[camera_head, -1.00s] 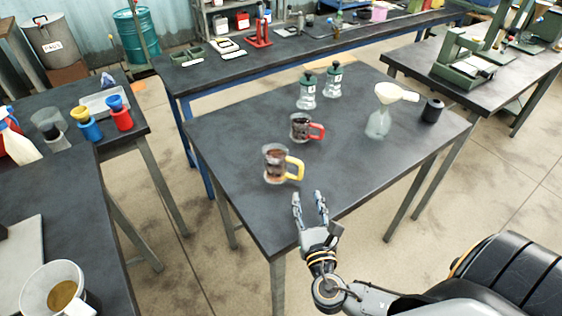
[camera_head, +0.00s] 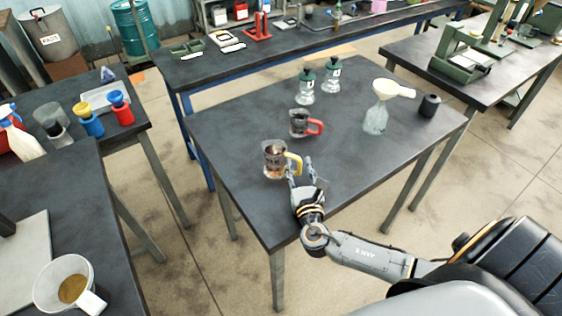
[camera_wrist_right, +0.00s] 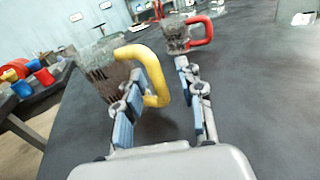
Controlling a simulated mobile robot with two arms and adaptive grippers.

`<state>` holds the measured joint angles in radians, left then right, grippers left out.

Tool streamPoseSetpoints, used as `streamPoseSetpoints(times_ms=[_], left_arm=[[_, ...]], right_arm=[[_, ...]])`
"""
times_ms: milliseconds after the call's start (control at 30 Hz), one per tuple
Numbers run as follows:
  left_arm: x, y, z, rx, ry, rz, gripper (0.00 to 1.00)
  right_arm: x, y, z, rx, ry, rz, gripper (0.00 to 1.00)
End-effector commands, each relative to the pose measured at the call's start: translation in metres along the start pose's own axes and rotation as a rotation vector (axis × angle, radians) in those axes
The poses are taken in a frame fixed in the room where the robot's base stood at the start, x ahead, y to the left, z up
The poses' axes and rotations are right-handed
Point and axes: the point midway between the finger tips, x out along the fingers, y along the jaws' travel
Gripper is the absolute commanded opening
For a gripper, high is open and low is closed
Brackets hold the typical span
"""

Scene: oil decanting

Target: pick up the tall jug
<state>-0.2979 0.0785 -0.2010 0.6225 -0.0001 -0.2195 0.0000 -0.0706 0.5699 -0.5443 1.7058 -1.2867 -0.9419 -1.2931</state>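The tall jug (camera_head: 274,160) is clear with dark contents and a yellow handle. It stands upright near the front left edge of the middle table; the handle (camera_wrist_right: 155,72) shows large in the right wrist view. My right gripper (camera_head: 303,172) is open at the handle side of this jug. In the wrist view its two fingers (camera_wrist_right: 160,105) are spread, with the yellow handle between them in the picture; I cannot tell whether they touch it. A shorter jug (camera_head: 299,122) with a red handle stands behind; it also shows in the wrist view (camera_wrist_right: 176,36). My left gripper is out of view.
On the same table (camera_head: 230,115) stand two green-topped bottles (camera_head: 305,86), a flask with a cream funnel (camera_head: 376,118) and a black cylinder (camera_head: 429,105). The front right of the table is clear. A white-handled cup (camera_head: 66,284) stands on the left table.

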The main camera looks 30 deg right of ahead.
Motion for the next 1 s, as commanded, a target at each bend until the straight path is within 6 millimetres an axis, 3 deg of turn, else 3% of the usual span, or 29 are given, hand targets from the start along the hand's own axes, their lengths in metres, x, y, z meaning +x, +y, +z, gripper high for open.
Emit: streamPoseSetpoints(times_ms=[33,200,233,1000], left_arm=[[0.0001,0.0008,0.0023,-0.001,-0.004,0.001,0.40],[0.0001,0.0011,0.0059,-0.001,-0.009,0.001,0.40],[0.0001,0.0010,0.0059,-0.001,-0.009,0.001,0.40],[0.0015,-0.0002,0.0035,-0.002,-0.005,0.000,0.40]], right_arm=[[-0.0003,0.0002,-0.0002,0.000,0.000,0.000,0.38],[-0.0004,0.0002,0.0000,0.000,0.000,0.000,0.03],[-0.0004,0.0001,0.0000,0.000,0.000,0.000,0.00],[-0.0002,0.0001,0.0085,0.003,-0.002,0.000,0.00]])
